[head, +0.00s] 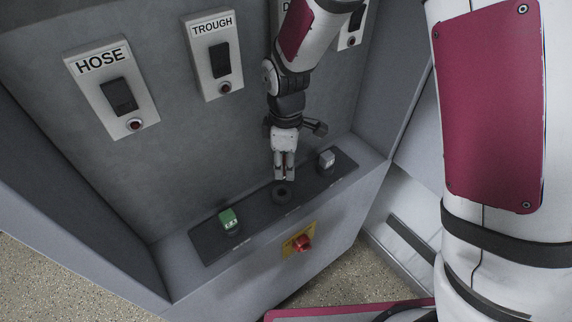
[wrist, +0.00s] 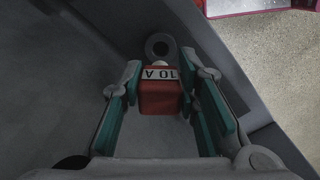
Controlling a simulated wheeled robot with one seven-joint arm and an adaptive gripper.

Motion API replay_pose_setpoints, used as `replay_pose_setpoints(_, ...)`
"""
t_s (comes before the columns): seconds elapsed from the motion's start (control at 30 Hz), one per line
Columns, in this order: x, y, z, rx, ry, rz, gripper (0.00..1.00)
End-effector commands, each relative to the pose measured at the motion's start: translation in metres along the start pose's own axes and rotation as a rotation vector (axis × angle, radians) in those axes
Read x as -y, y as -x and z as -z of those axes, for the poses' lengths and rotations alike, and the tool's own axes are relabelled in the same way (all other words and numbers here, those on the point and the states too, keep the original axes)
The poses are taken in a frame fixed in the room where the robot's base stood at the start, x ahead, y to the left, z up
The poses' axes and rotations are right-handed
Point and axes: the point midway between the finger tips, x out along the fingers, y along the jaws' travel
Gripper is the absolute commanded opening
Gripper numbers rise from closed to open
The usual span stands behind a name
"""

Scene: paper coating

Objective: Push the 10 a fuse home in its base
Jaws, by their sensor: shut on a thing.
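The 10 A fuse (wrist: 160,101) is a red block with a white "10 A" label, seen in the wrist view between my fingers. My gripper (head: 284,178) is shut on it, pointing down over the dark panel. A round dark fuse base (head: 283,193) lies just below the fingertips in the head view. In the wrist view this base (wrist: 160,47) shows beyond the fuse, its round opening visible and empty. The fuse looks apart from the base; the exact gap is hard to tell. In the head view my fingers mostly hide the fuse.
The dark panel (head: 258,213) also carries a green fuse (head: 229,219) on the left and a grey block (head: 326,159) on the right. A red knob on a yellow plate (head: 302,243) is on the front face. HOSE (head: 118,95) and TROUGH (head: 220,60) switch boxes hang on the back wall.

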Motion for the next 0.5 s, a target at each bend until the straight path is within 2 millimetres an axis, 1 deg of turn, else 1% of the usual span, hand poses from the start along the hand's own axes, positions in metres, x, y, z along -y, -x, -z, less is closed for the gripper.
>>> replay_pose_setpoints(0.17, 0.0, -0.003, 0.0, 0.0, 0.002, 0.0, 0.02)
replay_pose_setpoints(0.5, -0.001, -0.032, 0.0, 0.0, 0.003, 0.001, 0.02)
